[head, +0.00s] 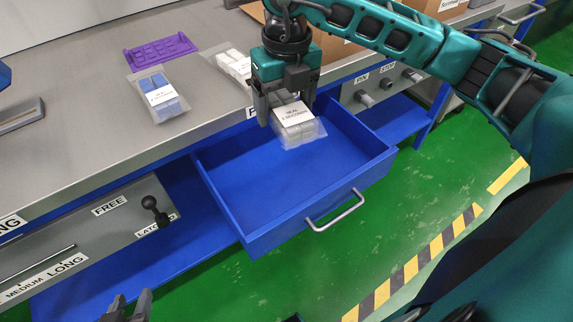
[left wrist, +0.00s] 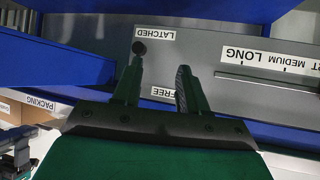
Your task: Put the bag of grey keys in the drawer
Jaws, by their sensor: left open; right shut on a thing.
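My right gripper (head: 287,101) is shut on a clear bag of grey keys (head: 297,125) with a white label. It holds the bag above the open blue drawer (head: 225,205), toward its back part. The drawer is pulled out from under the bench and its visible floor is empty. My left gripper (head: 130,306) is at the bottom edge of the head view, left of the drawer. In the left wrist view my left gripper (left wrist: 157,85) is open and empty, facing the grey panel with the latch knob (left wrist: 139,48).
On the grey bench (head: 70,120) lie a bag of blue keys (head: 161,96), a bag of white pieces (head: 234,64) and a purple tray (head: 160,52). The panel (head: 100,235) with FREE and LATCHED labels is left of the drawer. Green floor (head: 430,190) lies right.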

